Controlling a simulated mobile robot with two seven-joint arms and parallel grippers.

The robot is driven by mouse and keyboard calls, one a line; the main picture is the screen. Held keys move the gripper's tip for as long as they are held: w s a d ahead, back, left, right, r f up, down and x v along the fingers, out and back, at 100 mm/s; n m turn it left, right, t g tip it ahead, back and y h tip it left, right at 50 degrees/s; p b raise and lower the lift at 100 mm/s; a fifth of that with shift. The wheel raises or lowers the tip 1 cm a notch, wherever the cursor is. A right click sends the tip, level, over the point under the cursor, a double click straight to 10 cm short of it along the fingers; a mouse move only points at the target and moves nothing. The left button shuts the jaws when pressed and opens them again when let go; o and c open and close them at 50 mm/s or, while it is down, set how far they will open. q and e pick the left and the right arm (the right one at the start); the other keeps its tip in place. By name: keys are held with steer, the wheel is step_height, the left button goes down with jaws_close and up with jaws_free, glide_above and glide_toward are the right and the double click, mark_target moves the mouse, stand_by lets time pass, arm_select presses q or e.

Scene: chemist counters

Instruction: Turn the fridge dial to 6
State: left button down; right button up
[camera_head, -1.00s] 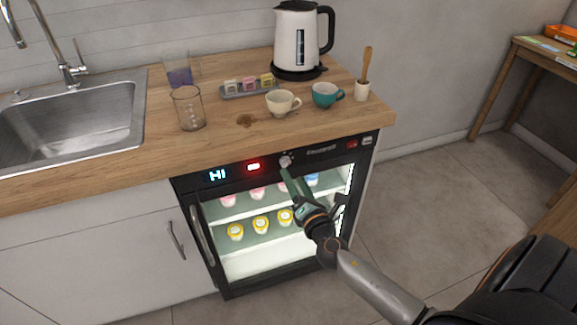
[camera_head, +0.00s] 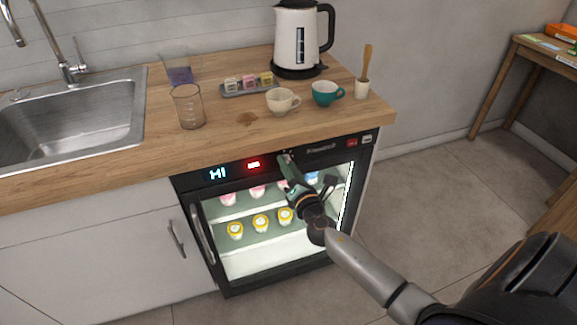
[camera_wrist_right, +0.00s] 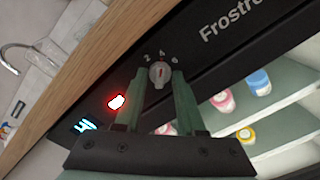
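The fridge dial (camera_wrist_right: 160,75) is a small light-grey knob with a red mark on the black fridge panel. Printed 2, 4 and 6 stand above it in the right wrist view; the mark points roughly up, towards 4. My right gripper (camera_wrist_right: 161,82) has its two green fingers apart, one on each side of the dial; I cannot tell if they touch it. In the head view my right gripper (camera_head: 286,162) covers most of the dial. The fridge (camera_head: 213,262) is shut and lit. My left gripper is not in view.
A blue-white display (camera_head: 216,174) reads HI, beside a red light (camera_head: 254,165). The wooden counter edge (camera_head: 130,177) runs just above the panel. Cups, a beaker (camera_head: 188,108) and a kettle (camera_head: 297,40) stand on the counter. The floor to the right is clear.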

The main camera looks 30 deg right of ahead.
jaws_close()
arm_select(q)
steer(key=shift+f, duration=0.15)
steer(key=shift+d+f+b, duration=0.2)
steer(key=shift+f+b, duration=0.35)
steer(key=shift+b, duration=0.4)
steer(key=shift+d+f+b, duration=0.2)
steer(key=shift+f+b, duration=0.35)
steer(key=shift+b, duration=0.35)
arm_select(e)
steer(key=shift+m, duration=4.4)
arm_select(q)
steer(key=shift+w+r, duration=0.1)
arm_select(e)
steer(key=shift+o, duration=2.4)
jaws_free()
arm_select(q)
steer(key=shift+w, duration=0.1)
